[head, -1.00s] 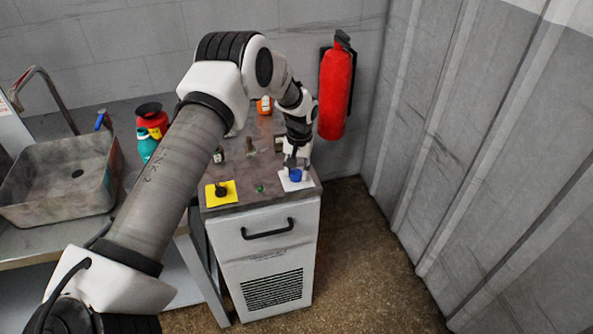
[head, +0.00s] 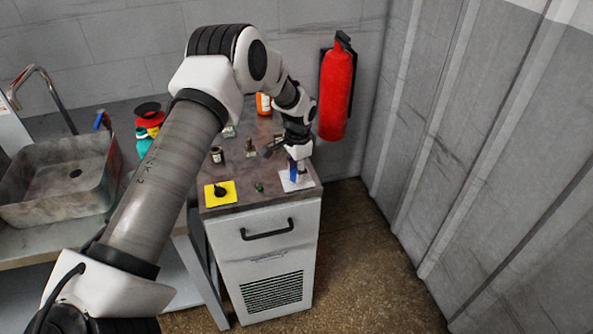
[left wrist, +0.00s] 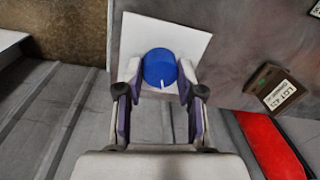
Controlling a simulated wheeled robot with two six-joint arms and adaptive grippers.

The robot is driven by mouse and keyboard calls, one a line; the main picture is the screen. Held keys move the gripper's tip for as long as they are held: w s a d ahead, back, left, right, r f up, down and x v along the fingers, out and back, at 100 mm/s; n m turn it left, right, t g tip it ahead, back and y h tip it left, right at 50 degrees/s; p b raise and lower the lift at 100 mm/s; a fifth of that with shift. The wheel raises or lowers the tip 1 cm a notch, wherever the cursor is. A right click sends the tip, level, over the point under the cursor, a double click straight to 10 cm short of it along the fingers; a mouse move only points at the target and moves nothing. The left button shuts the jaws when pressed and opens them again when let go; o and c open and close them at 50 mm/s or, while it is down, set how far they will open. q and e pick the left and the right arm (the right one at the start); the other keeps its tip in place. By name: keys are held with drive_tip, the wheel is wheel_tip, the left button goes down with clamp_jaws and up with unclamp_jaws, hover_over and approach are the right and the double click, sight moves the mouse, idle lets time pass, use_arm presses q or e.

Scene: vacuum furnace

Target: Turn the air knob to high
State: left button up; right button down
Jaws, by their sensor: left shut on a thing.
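A round blue knob (left wrist: 159,66) with a white pointer mark sits on a white square plate (left wrist: 195,36). In the wrist view the mark points toward the bottom of the picture. My left gripper (left wrist: 160,84) is shut on the blue knob, one finger on each side. In the head view the plate (head: 288,184) lies at the front right corner of the cabinet top, and my left gripper (head: 297,172) stands over it and hides much of the knob. A black knob (head: 220,191) sits on a yellow plate (head: 209,200) to the left. No lettering is readable on either plate.
A small green button (head: 259,187) lies between the plates. Small bottles, including a dark one (head: 217,154), and an orange container (head: 264,104) stand behind. A red fire extinguisher (head: 335,92) hangs close to my left wrist. A metal sink (head: 50,212) is at left.

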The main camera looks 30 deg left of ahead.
use_arm(q)
drive_tip(key=shift+m, duration=0.5)
drive_tip(key=o, duration=1.1)
drive_tip(key=shift+o, duration=0.2)
wheel_tip(320, 180, up, 12)
drive_tip(key=shift+d, duration=0.3)
drive_tip(key=shift+s+f, duration=0.15)
drive_tip(key=shift+s, duration=0.05)
